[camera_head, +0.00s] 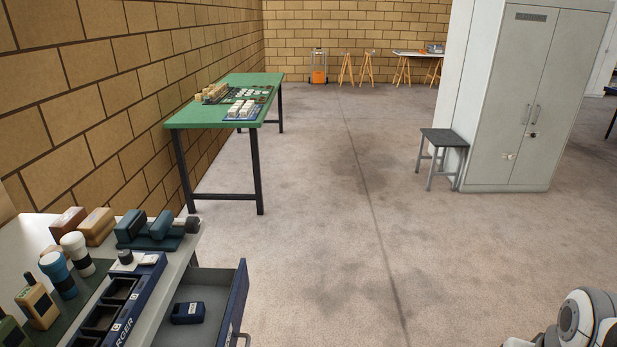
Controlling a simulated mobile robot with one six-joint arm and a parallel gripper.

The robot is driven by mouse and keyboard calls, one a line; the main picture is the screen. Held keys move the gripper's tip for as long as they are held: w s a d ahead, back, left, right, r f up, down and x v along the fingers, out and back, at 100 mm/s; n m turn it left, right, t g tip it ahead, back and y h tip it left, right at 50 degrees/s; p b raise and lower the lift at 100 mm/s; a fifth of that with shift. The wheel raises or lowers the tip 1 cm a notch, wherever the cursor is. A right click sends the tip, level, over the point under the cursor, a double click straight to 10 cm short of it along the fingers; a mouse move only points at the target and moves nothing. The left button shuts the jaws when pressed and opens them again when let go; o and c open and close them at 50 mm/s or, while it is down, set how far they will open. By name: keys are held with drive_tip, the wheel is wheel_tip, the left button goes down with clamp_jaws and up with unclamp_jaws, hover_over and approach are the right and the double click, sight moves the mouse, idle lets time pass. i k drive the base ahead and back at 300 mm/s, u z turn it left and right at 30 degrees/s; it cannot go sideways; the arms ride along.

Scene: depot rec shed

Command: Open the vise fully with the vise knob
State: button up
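A teal vise (150,241) sits at the far right corner of the white-topped workbench at the lower left. Its two jaw blocks stand side by side, and the one on the right (161,224) looks slightly apart from the one on the left (129,226); the exact gap is hard to tell. The dark vise knob (193,225) sticks out at the right end of the vise, at the bench edge. Nothing touches the vise or knob. A white and grey part of my arm shows at the lower right corner, far from the vise. My gripper is not in view.
Beside the vise lie brown and tan blocks (97,226), bottles (77,252), radios (38,303) and a charger rack (110,312). An open drawer (243,300) juts out below, holding a dark blue box (188,312). A green table (190,118), stool (441,138) and cabinet (515,110) stand beyond open floor.

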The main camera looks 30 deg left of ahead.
sight(192, 225)
drive_tip(key=i, duration=2.2)
drive_tip(key=u, duration=3.8)
drive_tip(key=i, duration=1)
drive_tip(key=z, duration=0.05)
